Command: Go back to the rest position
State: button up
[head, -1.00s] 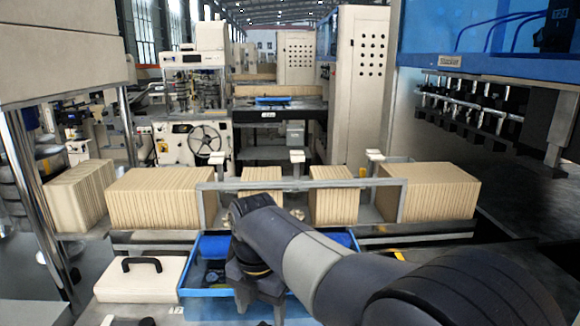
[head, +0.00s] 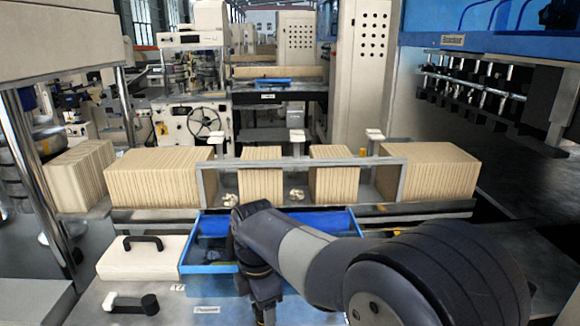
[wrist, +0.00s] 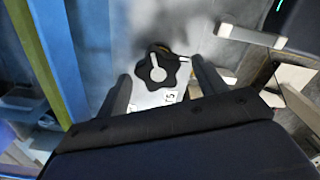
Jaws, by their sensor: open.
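My gripper (head: 262,312) hangs down at the front edge of the blue tray in the head view, and its fingertips are hard to make out there. In the wrist view my gripper (wrist: 160,85) shows two dark fingers spread apart. A black star-shaped knob (wrist: 158,68) with a pale bar across it shows between and beyond the fingers. I cannot tell how far it is from them. A metal plate with dark markings (wrist: 165,98) lies below the knob.
A blue tray (head: 200,268) is partly hidden by my arm. Behind stand rows of cardboard (head: 160,183) and a metal frame (head: 300,163).

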jog(key=m+b, duration=0.1)
jog(key=m, duration=0.3)
jog(key=m+b, duration=0.1)
jog(key=m, duration=0.3)
jog(key=shift+w, duration=0.2)
jog(key=m+b, duration=0.2)
jog(key=m, duration=0.3)
jog(key=shift+w+f+b, duration=0.1)
jog(key=shift+b, duration=0.25)
jog(key=shift+d+m+b, duration=0.1)
jog(key=shift+m+b, duration=0.65)
jog(key=shift+m, duration=0.75)
jog(key=shift+r, duration=0.2)
